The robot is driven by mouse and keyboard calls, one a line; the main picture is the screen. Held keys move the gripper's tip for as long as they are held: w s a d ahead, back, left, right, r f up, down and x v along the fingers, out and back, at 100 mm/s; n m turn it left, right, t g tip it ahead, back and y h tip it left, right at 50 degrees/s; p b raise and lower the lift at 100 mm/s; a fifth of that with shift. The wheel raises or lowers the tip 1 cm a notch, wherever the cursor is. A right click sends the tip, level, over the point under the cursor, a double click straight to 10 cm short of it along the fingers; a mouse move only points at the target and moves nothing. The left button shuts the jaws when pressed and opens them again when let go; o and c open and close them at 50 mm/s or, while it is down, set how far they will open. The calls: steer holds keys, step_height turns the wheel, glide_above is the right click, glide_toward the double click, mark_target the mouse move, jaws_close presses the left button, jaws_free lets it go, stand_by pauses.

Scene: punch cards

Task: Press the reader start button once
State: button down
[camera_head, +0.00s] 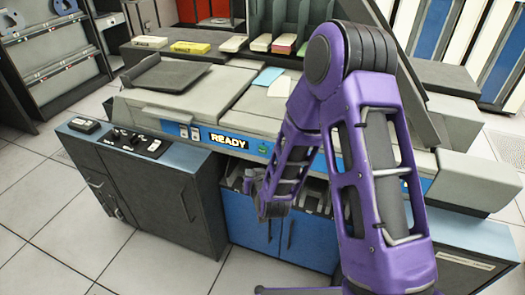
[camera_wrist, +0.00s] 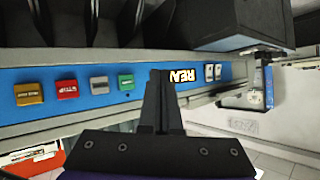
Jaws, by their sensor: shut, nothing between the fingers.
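The card reader's blue front strip carries a row of square buttons in the wrist view. The green button (camera_wrist: 126,82) has lettering too small to read surely. A grey button (camera_wrist: 99,85), a red button (camera_wrist: 67,89) marked STOP and a yellow-brown button (camera_wrist: 28,94) sit to its left. In the head view the green button (camera_head: 263,150) shows just right of the lit READY sign (camera_head: 229,141). My gripper (camera_wrist: 160,74) is shut and empty. Its fingertips appear just right of the green button, covering part of the sign; contact cannot be told. In the head view my gripper (camera_head: 252,182) is in front of the strip.
Two white switches (camera_head: 190,132) sit left of the sign. A blue-topped cabinet (camera_head: 130,143) with a small control panel stands at the left. Card decks (camera_head: 190,47) lie along the back. Open floor (camera_head: 45,225) is at the front left.

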mark_target(263, 151)
steer(key=shift+w+d, duration=0.45)
steer(key=shift+w, duration=0.8)
steer(key=shift+w+d, duration=0.45)
steer(key=shift+w, duration=0.85)
steer(key=shift+w+d, duration=0.45)
steer(key=shift+w, duration=0.8)
steer(key=shift+w, duration=0.1)
steer(key=shift+w+d, duration=0.15)
steer(key=shift+w, duration=0.1)
